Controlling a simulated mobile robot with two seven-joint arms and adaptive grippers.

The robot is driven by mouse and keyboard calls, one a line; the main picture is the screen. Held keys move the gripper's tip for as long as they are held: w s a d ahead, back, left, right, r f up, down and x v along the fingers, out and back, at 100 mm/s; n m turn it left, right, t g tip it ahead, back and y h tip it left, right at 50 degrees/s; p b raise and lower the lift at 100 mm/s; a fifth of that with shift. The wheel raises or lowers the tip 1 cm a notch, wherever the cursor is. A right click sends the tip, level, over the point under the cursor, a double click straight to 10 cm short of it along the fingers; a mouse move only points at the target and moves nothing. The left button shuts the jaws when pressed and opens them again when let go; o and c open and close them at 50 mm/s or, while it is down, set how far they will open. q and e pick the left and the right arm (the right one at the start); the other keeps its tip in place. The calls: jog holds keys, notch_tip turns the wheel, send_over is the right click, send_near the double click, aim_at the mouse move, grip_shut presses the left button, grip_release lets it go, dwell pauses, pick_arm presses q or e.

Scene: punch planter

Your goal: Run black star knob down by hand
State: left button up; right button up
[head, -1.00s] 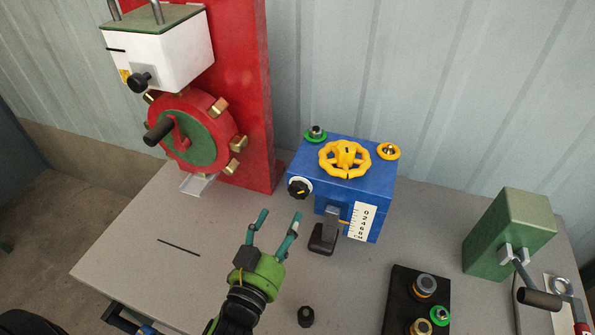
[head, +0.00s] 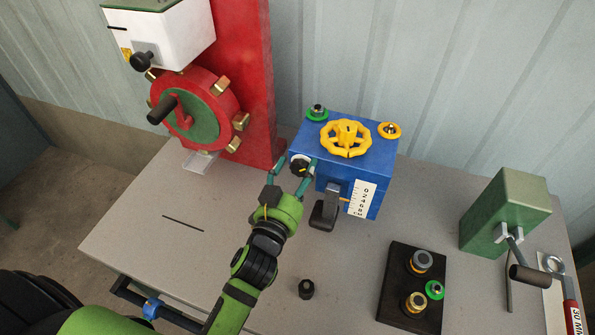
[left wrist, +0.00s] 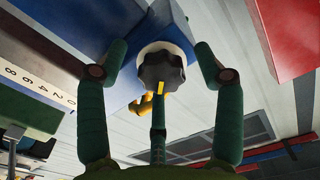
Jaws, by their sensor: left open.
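The black star knob (head: 299,166) sits on a white collar on the left front of the blue box (head: 330,172). It has a yellow mark, which shows clearly in the left wrist view (left wrist: 162,70). My left gripper (head: 295,164) is open, with its green fingers on either side of the knob. In the left wrist view the fingertips (left wrist: 160,55) straddle the knob, and gaps show between fingers and knob. My right gripper is not in view.
A yellow handwheel (head: 345,138) tops the blue box, with a scale plate (head: 361,198) and dark lever (head: 325,212) on its front. A red machine (head: 245,90) stands left. A loose black knob (head: 306,288), black tray (head: 398,318) and green crank box (head: 505,214) stand on the table.

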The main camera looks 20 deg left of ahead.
pick_arm(q)
jog(key=c, duration=1.1)
jog(key=shift+c, duration=0.2)
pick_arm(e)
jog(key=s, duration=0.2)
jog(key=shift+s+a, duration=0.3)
pick_arm(q)
jog(key=shift+s+f+m, duration=0.1)
jog(key=shift+m, duration=0.3)
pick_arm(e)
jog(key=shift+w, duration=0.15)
pick_arm(q)
jog(key=shift+m+p, duration=0.55)
jog(key=shift+m, duration=0.35)
jog(key=shift+a+f+m+p, duration=0.1)
jog(key=shift+m+p, duration=0.3)
jog(key=shift+m, duration=1.4)
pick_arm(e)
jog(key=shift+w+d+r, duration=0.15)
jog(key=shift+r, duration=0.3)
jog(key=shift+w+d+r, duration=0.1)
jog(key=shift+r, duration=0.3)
